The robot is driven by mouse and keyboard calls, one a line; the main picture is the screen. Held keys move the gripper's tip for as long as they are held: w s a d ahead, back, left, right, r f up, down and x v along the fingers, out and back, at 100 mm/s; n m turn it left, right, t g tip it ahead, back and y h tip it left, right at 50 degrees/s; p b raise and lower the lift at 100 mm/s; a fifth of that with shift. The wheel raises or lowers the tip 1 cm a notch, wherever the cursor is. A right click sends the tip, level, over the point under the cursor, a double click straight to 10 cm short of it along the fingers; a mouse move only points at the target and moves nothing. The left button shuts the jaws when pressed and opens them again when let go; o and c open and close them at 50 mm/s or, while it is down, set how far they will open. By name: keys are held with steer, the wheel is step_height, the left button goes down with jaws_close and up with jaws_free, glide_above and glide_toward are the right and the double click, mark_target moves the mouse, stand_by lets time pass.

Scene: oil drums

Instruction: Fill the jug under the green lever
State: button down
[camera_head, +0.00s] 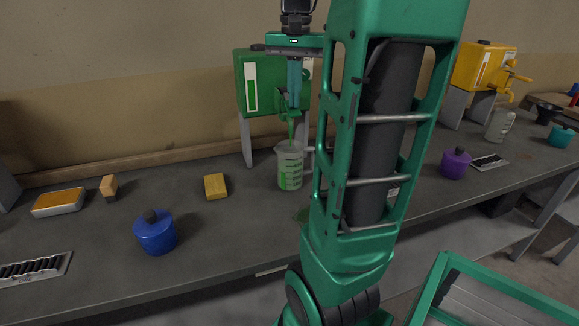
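The green drum (262,84) stands raised on grey supports on the bench, with a pale sight strip on its front. Its green tap (286,112) sticks out at the front, and a green streak runs down from it. A clear jug (290,158) stands upright on the bench under the tap. Green shows on the jug's side, but I cannot clearly separate liquid from markings. My gripper (294,98) points down at the tap, in front of the drum. Its fingers overlap the lever area, so I cannot tell whether they touch or grip the lever.
A yellow drum (481,68) with another jug (498,126) stands at the right. A blue flask (155,232), a yellow block (215,186) and a tray (59,203) lie left. A purple flask (455,163) is right. My arm hides the bench's middle.

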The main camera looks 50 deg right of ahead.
steer(key=shift+r, duration=2.65)
